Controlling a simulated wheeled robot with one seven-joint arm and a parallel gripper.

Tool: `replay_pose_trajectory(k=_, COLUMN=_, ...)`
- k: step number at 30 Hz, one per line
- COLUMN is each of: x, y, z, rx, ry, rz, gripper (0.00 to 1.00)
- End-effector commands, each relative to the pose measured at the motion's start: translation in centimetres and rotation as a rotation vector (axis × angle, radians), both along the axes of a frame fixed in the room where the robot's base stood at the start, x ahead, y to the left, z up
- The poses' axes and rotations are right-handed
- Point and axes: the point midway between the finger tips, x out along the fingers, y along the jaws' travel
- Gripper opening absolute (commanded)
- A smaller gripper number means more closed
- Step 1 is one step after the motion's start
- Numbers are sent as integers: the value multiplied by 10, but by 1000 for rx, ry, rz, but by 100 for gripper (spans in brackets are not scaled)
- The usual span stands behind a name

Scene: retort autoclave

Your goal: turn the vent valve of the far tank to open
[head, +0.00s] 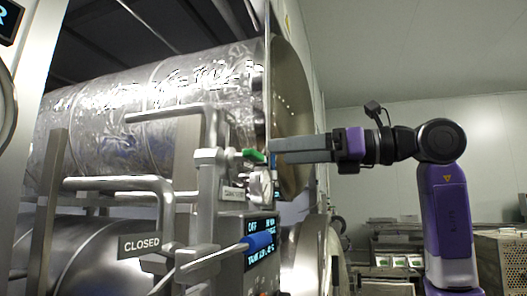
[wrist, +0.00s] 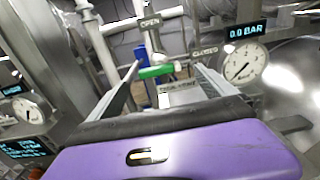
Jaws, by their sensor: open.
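A green lever handle (head: 253,155) sits on top of the pipework in the head view, just left of my gripper (head: 274,157). In the wrist view the green handle (wrist: 156,71) lies crosswise near the open fingertips of my gripper (wrist: 167,69), its right end toward the CLOSED sign (wrist: 204,50). The OPEN sign (wrist: 150,22) is above it. I cannot tell whether a finger touches the handle. Nothing is held.
A pressure gauge (wrist: 244,63) and a 0.0 BAR display (wrist: 247,32) stand right of the fingers. A blue handle (head: 260,242) sits lower, by a screen and another CLOSED sign (head: 141,244). A large foil-wrapped tank (head: 150,105) fills the left. Pipes crowd the valve.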

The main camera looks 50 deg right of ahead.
Motion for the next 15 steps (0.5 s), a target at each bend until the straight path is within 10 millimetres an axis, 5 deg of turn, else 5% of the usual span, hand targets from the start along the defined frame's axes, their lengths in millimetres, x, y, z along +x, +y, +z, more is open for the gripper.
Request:
replay_pose_trajectory(k=6, x=33, y=14, z=3, rx=1, ry=-1, rz=5, gripper=95)
replay_pose_trajectory(k=15, x=53, y=20, z=1, rx=0, ry=-3, rz=2, gripper=95)
